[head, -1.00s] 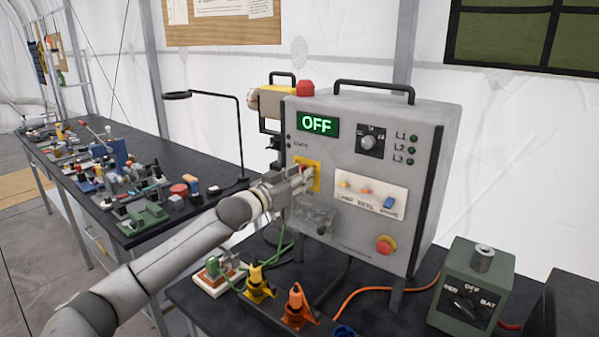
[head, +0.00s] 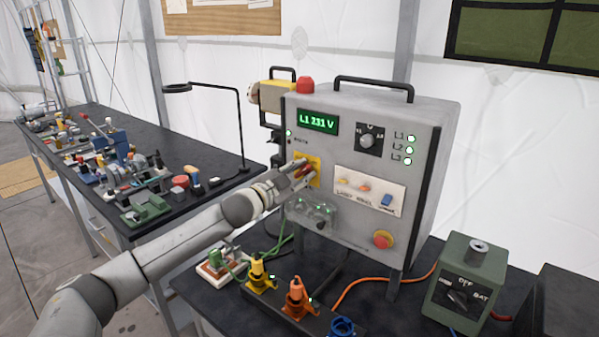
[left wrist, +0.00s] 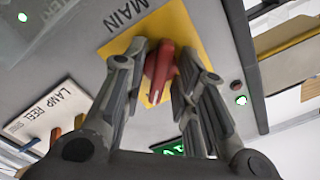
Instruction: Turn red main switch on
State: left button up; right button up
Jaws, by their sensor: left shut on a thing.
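The red main switch (left wrist: 160,68) sits on a yellow plate (left wrist: 178,32) marked MAIN in the left wrist view. In the head view the switch (head: 304,169) is partly covered by my fingers on the grey control box (head: 365,225). My left gripper (head: 300,172) is shut on the switch handle, with a finger on each side of it in the left wrist view (left wrist: 160,85). The box display (head: 318,121) reads "L1 231 V" in green. The L1, L2 and L3 lamps (head: 410,149) are lit green. My right gripper is not in view.
Lamp, reel and another small switch (head: 370,190) sit right of the main switch, above a red stop button (head: 383,240). Yellow, orange and blue plugs (head: 296,297) stand below. A green selector box (head: 470,283) is at right. A cluttered bench (head: 75,150) is at left.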

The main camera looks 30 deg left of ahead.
pick_arm(q)
jog(key=shift+m, duration=0.3)
jog(key=o, duration=0.7)
jog(key=shift+c, duration=0.2)
jog(key=shift+s, duration=0.15)
jog(key=s, duration=1.1)
jog(key=shift+s+a, duration=0.35)
jog(key=shift+a, duration=0.1)
